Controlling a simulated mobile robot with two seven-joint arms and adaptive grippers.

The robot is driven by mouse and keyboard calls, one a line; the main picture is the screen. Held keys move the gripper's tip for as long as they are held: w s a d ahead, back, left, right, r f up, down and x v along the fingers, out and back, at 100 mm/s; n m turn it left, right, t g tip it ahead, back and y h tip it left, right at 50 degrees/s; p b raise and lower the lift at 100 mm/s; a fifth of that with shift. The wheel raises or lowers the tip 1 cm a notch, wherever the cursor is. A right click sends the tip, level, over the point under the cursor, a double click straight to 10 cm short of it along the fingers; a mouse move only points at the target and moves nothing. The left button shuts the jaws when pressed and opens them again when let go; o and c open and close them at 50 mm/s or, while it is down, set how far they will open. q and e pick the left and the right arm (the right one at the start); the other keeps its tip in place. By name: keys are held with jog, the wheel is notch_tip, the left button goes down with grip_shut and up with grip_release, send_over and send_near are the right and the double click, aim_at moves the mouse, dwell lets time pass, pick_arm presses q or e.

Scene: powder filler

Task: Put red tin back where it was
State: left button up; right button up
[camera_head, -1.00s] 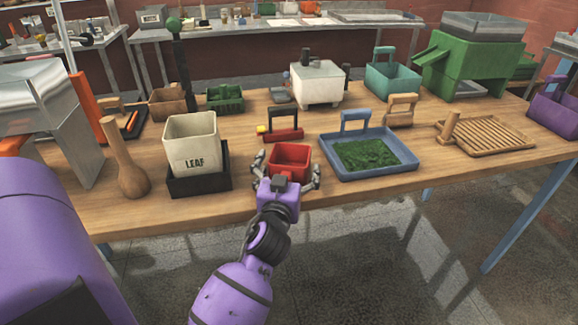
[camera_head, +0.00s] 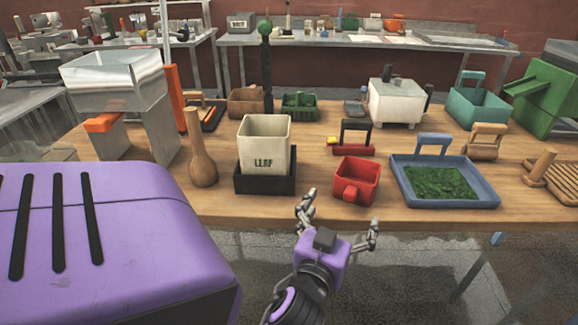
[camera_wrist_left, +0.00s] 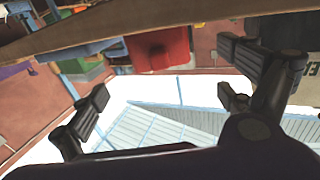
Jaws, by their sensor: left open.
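The red tin (camera_head: 357,181), an open box with a stubby red handle facing the front, sits upright on the wooden table near its front edge. It stands between the LEAF bin and the blue tray. My left gripper (camera_head: 340,215) is open and empty, just in front of the tin and the table edge, with its fingers spread and apart from the tin. In the left wrist view the red tin (camera_wrist_left: 160,48) shows beyond the open fingers, partly cut by the table edge. My right gripper is not in view.
The cream LEAF bin (camera_head: 264,148) stands in a black tray (camera_head: 264,186) left of the tin. The blue tray (camera_head: 470,198) with green leaves is to its right. A red base with a black handle (camera_head: 354,138) lies behind it. A wooden pestle-like tool (camera_head: 203,165) stands further left.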

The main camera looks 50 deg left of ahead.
pick_arm(q)
jog(key=s+d+f+m+g+h, duration=0.25)
jog(key=s+f, duration=0.25)
jog(key=f, duration=0.5)
jog(key=s+d+f+m+g+h, duration=0.1)
jog(key=s+d+f+m+h, duration=0.3)
jog(key=f, duration=0.7)
jog(key=s+d+f+g+h, duration=0.1)
jog(key=s+d+f+g, duration=0.1)
jog(key=s+f, duration=0.5)
jog(key=s+d+f+g, duration=0.3)
jog(key=s+f, duration=0.3)
jog(key=s, duration=0.8)
jog(key=shift+s+f+h, duration=0.35)
jog(key=shift+s, duration=0.05)
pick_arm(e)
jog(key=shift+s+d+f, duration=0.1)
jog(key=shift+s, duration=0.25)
pick_arm(q)
jog(key=shift+n, duration=0.25)
